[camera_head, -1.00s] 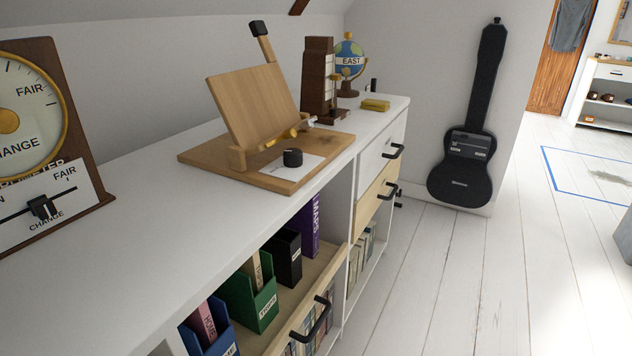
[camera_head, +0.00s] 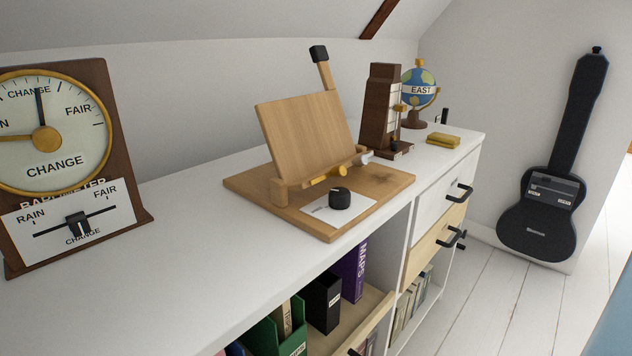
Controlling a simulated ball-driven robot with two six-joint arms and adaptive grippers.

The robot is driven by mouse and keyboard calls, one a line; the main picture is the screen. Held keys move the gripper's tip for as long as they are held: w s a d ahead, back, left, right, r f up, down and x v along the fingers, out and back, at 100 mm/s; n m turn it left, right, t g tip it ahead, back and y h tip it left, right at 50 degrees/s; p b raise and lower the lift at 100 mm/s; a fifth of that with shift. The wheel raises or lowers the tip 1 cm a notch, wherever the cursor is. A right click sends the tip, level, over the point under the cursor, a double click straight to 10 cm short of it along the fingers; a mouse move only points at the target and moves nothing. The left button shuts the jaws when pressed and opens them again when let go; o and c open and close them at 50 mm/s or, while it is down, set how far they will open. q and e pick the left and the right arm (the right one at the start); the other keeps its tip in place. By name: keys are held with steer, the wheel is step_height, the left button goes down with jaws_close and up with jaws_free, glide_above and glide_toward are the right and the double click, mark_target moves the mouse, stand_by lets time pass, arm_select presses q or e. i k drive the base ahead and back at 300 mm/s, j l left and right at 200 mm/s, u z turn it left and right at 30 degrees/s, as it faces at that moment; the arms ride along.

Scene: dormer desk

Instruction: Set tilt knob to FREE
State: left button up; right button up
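A wooden tilting stand (camera_head: 305,130) stands on a wooden base board (camera_head: 250,182) on the white cabinet top. A black round knob (camera_head: 340,198) sits on a white label plate (camera_head: 322,211) at the front of the base. The label's print is too small to read, and I cannot tell which setting the knob is at. The board leans back, with a black-capped wooden arm (camera_head: 322,70) rising behind it. Small brass and pale knobs (camera_head: 340,171) sit along its lower ledge. Neither of my grippers is in view.
A barometer (camera_head: 130,170) with a slider stands at the left. A brown wooden device (camera_head: 380,105), a globe (camera_head: 420,84) and a yellow block (camera_head: 443,139) stand behind the stand. The cabinet top (camera_head: 190,240) between barometer and stand is clear.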

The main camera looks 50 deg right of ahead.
mark_target(338, 196)
steer(key=l+u, duration=0.1)
steer(key=l, duration=0.35)
steer(key=k+l+u, duration=0.15)
steer(key=l, duration=0.35)
steer(key=l+u, duration=0.1)
steer(key=l, duration=0.35)
steer(key=k+l+u, duration=0.1)
steer(key=l, duration=0.35)
steer(key=k+l+u, duration=0.1)
steer(key=l, duration=0.3)
steer(key=k, duration=0.1)
